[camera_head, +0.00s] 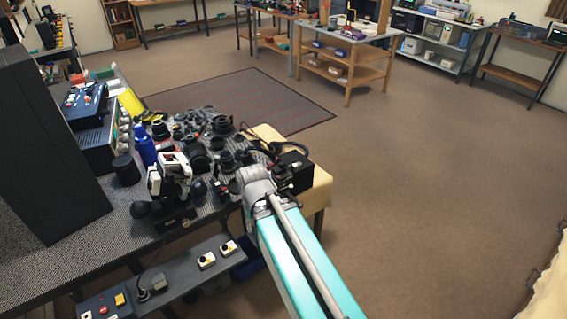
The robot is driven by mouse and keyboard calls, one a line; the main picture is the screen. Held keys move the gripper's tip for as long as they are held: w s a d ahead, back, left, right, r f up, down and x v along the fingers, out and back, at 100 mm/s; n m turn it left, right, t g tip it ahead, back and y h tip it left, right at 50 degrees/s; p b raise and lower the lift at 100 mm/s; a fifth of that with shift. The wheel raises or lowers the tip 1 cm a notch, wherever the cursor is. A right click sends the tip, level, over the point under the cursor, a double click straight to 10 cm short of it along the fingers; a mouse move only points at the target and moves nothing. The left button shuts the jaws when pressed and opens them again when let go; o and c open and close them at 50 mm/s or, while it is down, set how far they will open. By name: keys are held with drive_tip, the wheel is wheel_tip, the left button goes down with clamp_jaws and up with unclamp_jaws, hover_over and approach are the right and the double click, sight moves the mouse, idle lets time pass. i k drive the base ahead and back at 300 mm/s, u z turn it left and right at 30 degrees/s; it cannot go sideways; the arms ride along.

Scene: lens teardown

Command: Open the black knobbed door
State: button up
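A tall, plain black box-like body (45,150) stands on the workbench at the left edge of the head view. I see no knob on its visible faces, and I cannot tell whether it carries the black knobbed door. My teal arm reaches up from the bottom of the view to a grey joint (257,184) over the bench's right end, well to the right of the black body. I cannot make out my gripper's fingers among the dark parts there.
The patterned bench top (60,255) is crowded with dark lens parts (222,125), a blue bottle (144,146) and a white-and-black device (170,177). A grey control strip (180,279) runs along its front. Open brown floor (430,190) lies to the right.

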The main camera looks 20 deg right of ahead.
sight(280, 169)
drive_tip(key=z, duration=0.05)
drive_tip(key=k, duration=0.95)
drive_tip(key=z, duration=0.75)
drive_tip(key=i, duration=1)
drive_tip(key=u, duration=0.05)
